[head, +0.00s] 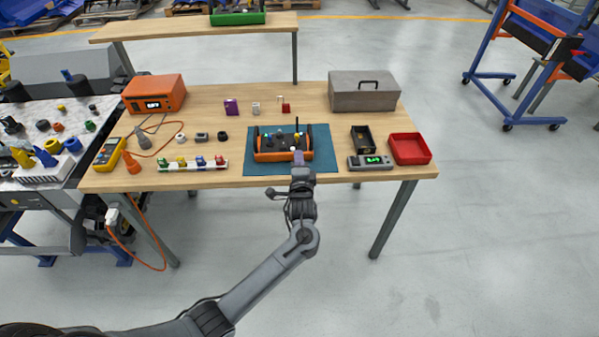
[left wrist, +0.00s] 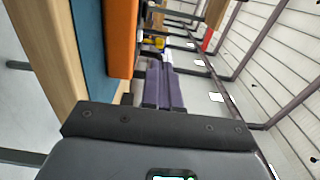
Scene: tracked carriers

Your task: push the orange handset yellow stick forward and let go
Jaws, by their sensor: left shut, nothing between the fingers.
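The orange handset (head: 262,156) lies on the teal mat (head: 255,168) near the middle front of the wooden table. Small sticks and knobs stand on its top; they are too small in the head view to tell the yellow one surely. My left gripper (head: 298,157) is at the handset's front right part, shut with nothing held. In the left wrist view the purple fingers (left wrist: 158,66) lie together beside the orange handset (left wrist: 121,40). A yellow stick top (left wrist: 156,42) shows just beyond the fingertips; I cannot tell whether they touch. My right gripper is not in view.
A black bin (head: 362,140), a red tray (head: 409,148) and a grey meter (head: 370,162) lie to the right. A strip with coloured parts (head: 193,165) lies to the left. An orange box (head: 155,94) and a grey toolbox (head: 364,92) stand behind.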

